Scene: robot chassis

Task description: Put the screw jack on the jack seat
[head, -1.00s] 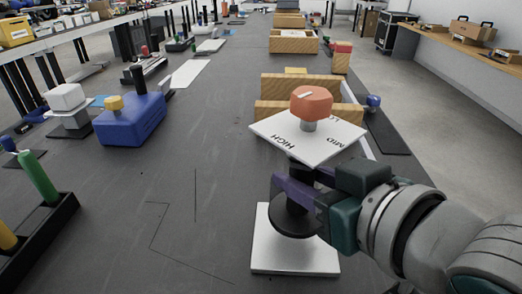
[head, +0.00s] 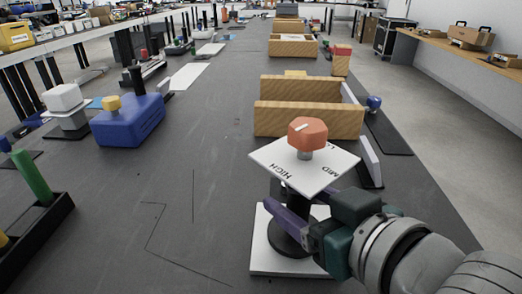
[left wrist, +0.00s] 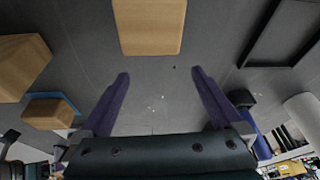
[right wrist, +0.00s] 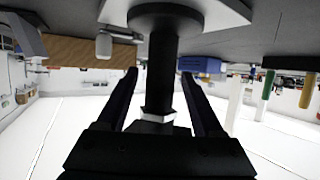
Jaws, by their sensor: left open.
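In the right wrist view the post (right wrist: 161,75) shows between the fingers with gaps. My left gripper (left wrist: 160,73) is open and empty, outside the head view.
Wooden blocks (head: 308,120) stand just behind the jack. A blue block with a yellow knob (head: 128,122) and a white-topped stand (head: 64,98) are at the left. A black rack with a green rod (head: 33,178) is at the near left. The table's middle is clear.

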